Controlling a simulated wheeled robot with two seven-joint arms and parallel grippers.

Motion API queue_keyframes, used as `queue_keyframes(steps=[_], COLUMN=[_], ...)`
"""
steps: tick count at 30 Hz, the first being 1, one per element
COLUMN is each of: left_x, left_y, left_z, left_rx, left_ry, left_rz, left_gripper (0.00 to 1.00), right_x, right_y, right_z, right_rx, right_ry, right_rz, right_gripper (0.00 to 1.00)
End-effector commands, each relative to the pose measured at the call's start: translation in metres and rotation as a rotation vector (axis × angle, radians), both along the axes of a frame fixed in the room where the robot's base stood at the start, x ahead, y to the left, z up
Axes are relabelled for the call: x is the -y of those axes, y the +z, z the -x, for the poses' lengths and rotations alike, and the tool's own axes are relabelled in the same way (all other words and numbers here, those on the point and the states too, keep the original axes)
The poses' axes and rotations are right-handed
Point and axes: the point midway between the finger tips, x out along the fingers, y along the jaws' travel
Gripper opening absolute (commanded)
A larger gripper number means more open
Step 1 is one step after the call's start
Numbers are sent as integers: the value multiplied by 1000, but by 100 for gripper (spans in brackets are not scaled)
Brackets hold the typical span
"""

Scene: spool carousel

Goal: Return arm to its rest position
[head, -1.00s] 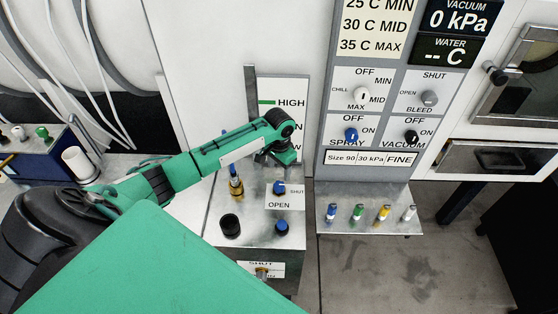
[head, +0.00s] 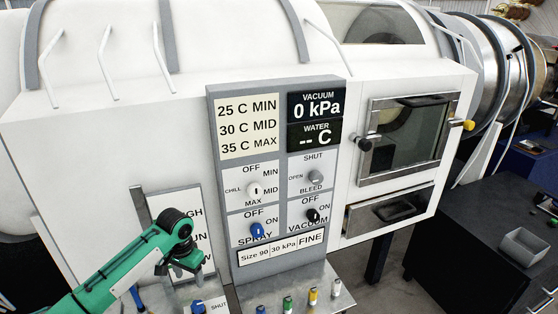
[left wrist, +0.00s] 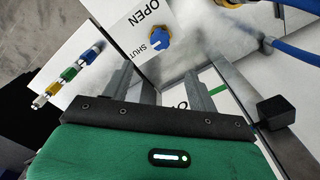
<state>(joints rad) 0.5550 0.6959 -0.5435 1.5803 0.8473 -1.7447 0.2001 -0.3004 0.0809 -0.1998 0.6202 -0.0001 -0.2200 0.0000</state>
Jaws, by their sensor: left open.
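My left arm, green with black joints, comes in at the lower left of the head view. Its gripper (head: 186,270) points down in front of a white label panel that it partly covers. In the left wrist view the two grey fingers of the left gripper (left wrist: 157,82) stand apart with nothing between them. Beyond the fingers is a blue knob (left wrist: 161,36) on a plate marked OPEN and SHUT. The knob also shows at the bottom edge of the head view (head: 198,306). My right gripper is in neither view.
A control panel (head: 243,272) with dials and displays stands right of the gripper. Several coloured pegs stand on a metal shelf (head: 272,296) below it. A windowed door (head: 362,170) and a drawer (head: 352,220) are farther right. A grey bin (head: 524,246) sits on a dark table (head: 450,262).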

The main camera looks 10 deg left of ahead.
Motion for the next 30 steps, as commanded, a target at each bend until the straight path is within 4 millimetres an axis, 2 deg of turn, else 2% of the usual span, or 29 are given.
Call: queue_keyframes(steps=[5, 12, 18, 24, 30], left_x=[32, 100, 139, 157, 156], left_y=[-24, -64, -76, -72, -58], left_z=[23, 89, 148, 206, 252], left_rx=[11, 78, 147, 214, 265], left_ry=[-56, -150, -166, -127, -62], left_rz=[16, 64, 103, 121, 103], left_gripper=[59, 59, 59, 59, 59], right_x=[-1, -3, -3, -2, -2], right_y=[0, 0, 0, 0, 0], right_z=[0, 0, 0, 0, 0], right_rx=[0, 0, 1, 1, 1], right_ry=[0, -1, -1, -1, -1], right_rz=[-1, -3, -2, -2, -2], right_gripper=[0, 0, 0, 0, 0])
